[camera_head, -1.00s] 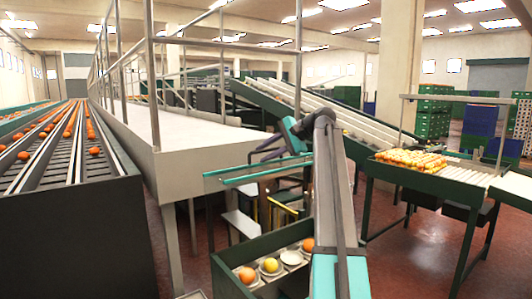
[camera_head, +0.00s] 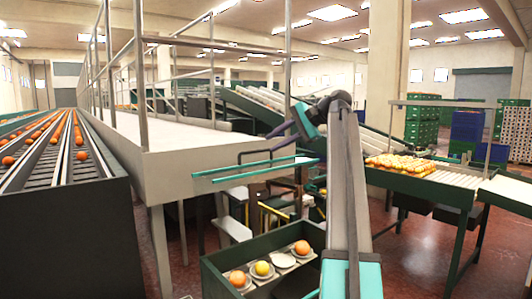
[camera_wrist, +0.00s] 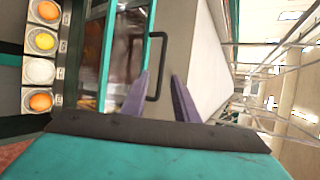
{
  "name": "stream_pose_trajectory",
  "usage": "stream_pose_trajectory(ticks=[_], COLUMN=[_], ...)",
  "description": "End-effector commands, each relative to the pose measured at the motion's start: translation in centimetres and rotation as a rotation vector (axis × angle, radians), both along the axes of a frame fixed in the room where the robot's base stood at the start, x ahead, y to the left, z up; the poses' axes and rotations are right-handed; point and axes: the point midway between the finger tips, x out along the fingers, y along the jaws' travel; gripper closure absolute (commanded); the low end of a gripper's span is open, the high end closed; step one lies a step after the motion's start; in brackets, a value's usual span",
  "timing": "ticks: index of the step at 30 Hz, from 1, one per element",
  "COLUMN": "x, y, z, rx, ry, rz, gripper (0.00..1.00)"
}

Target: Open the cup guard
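The cup guard (camera_wrist: 107,55) appears as a clear panel with a teal frame in the wrist view. Its black handle (camera_wrist: 163,66) stands up from the panel's right edge. In the head view its teal bars (camera_head: 240,176) lie along the pale platform's near end. My gripper (camera_wrist: 160,74) is open, its two purple fingers apart. In the wrist view the handle lies ahead of the gap between the fingertips, overlapping it in the picture. I cannot tell whether a finger touches it. The guard looks shut, though its edges are partly hidden.
A dark green box (camera_head: 214,277) carries a row of cups with oranges, a yellow fruit (camera_head: 262,268) and one empty cup (camera_head: 283,261). The pale platform (camera_head: 175,165) is close beside my gripper. A table of oranges (camera_head: 400,165) stands to the right.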

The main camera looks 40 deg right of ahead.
Motion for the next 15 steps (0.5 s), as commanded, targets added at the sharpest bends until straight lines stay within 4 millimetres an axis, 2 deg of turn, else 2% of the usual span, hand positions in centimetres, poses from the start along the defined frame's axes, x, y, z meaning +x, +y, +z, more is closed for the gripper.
stream_pose_trajectory(ticks=[6, 15], x=[-2.4, -3.6], y=[-1.4, -2.0], z=[1.8, 2.5], rx=[0.001, 0.001], ry=[-0.001, 0.001], rz=[-0.002, 0.001], gripper=[0.72, 0.72])
